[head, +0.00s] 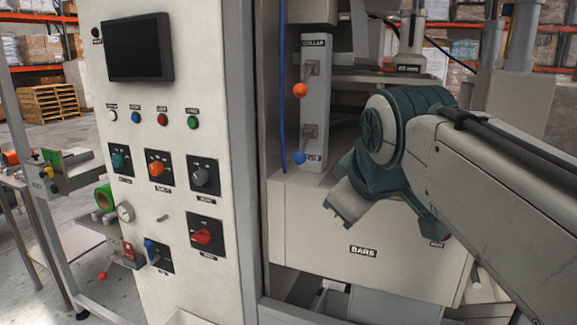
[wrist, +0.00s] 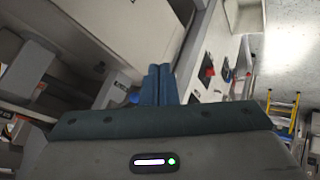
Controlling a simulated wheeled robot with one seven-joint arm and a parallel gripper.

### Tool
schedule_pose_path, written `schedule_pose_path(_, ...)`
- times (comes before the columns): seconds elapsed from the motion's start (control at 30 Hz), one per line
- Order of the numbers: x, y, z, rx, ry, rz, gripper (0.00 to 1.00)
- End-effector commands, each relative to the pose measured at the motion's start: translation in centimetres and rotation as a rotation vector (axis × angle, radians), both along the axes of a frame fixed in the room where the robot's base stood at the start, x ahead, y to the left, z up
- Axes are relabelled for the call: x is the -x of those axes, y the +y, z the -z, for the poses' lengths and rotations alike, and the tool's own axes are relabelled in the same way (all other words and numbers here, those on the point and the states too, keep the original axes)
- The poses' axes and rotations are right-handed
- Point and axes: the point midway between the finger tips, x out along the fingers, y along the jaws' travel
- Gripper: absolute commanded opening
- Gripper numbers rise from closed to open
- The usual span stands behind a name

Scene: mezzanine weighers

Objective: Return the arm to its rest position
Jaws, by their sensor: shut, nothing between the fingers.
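My arm (head: 480,165) reaches in from the right in the head view and bends at a dark teal wrist joint (head: 385,130). Its hand hangs in front of the cream machine box marked BARS (head: 320,240). The fingertips cannot be made out in the head view. In the wrist view my gripper (wrist: 158,70) shows two teal fingers side by side, shut, with nothing between them. The fingers appear clear of the machine, though the exact gap cannot be told.
A control cabinet (head: 170,290) with a dark screen (head: 138,48), buttons and rotary switches stands left of my arm. An orange ball knob (head: 300,90) and a blue ball knob (head: 299,157) stick out near the wrist. A yellow ladder (wrist: 283,108) shows in the wrist view.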

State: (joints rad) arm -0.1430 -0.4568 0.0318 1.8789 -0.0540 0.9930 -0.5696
Motion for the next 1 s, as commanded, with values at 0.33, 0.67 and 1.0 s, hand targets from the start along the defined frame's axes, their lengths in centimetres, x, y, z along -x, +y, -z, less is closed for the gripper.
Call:
schedule_pose_path(0.33,6.4,-4.3,17.9,-0.237,0.365,0.500,0.00)
schedule_pose_path(0.67,10.4,-5.3,23.7,-0.305,0.478,0.703,0.00)
schedule_pose_path(1.0,10.4,-5.3,23.6,-0.305,0.477,0.702,0.00)
